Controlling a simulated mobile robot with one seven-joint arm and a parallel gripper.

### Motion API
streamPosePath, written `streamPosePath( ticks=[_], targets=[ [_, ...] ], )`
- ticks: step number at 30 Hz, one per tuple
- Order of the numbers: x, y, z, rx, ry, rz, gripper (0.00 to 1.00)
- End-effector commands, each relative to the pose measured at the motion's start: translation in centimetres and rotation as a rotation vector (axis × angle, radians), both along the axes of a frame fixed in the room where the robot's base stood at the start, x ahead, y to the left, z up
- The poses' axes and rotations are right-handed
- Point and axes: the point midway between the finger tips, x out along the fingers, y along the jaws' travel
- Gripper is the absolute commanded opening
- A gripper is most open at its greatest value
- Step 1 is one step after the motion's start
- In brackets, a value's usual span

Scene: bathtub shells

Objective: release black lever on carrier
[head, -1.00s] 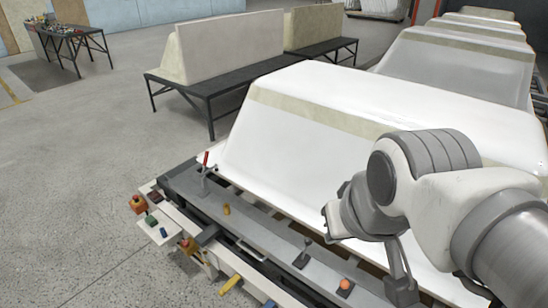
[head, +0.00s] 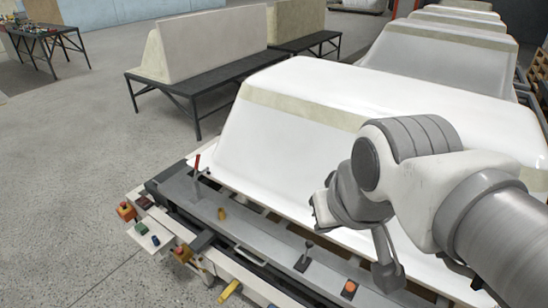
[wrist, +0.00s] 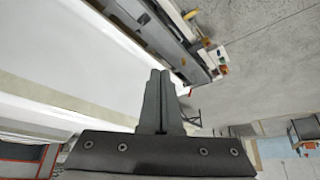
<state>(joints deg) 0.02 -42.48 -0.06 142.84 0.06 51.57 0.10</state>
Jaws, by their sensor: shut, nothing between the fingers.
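The black lever (head: 307,252) stands upright on a small dark base on the grey top rail of the carrier (head: 262,236), near the front in the head view. A second lever, with a red handle (head: 197,162), stands at the rail's left end. My gripper (head: 316,212) is above the rail and beside the white shell, up and slightly right of the black lever and apart from it. In the wrist view its two fingers (wrist: 158,102) are together and empty. I cannot make out the black lever in the wrist view.
A white tub shell (head: 300,130) lies upside down on the carrier, close to my arm. Black benches (head: 200,88) stand behind. Grey floor is open at left.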

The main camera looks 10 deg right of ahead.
Motion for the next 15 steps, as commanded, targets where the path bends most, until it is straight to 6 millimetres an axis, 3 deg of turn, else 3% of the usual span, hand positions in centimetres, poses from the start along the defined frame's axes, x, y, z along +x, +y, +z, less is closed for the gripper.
streamPosePath(
  ticks=[5, 15],
  targets=[
    [2.2, -0.3, -1.5, 0.025, 0.03, -0.033, 0.0],
    [10.7, -2.1, -6.3, 0.1, 0.12, -0.164, 0.0]
  ],
)
